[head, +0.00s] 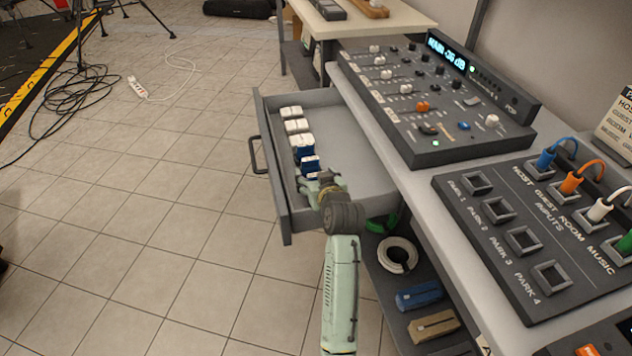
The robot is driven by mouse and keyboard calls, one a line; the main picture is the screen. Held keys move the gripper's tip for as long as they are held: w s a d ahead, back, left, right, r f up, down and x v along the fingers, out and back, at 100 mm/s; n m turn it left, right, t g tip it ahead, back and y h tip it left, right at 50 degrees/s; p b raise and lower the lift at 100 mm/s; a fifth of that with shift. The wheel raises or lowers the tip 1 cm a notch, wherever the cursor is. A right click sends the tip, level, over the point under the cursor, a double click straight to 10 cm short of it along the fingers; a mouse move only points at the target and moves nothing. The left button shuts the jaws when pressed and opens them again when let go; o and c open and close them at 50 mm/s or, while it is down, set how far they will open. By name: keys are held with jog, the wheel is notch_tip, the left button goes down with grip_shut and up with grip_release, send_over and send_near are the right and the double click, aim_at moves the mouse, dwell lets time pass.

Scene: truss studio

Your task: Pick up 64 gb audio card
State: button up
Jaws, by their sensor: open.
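An open grey drawer (361,134) holds a row of small cards along its left side. White cards (297,126) lie toward the back, and blue-and-white cards (310,163) lie nearer my arm. Their labels are too small to read, so I cannot tell which is the 64 gb audio card. My gripper (309,182) is open over the near end of the row, close to the nearest blue card. My wrist and gripper hide the drawer's near end and anything below them. I cannot tell whether the fingers touch a card.
The desk on the right bears a mixing console (440,95) and a patch panel (530,225) with coloured plugs. A shelf below holds a white cable coil (398,254) and blue (420,294) and tan (433,325) items. Tiled floor on the left is mostly clear; black cables (75,92) lie farther off.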

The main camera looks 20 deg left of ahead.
jog(key=shift+c, duration=0.4)
jog(key=c, duration=1.1)
jog(key=shift+r, duration=0.1)
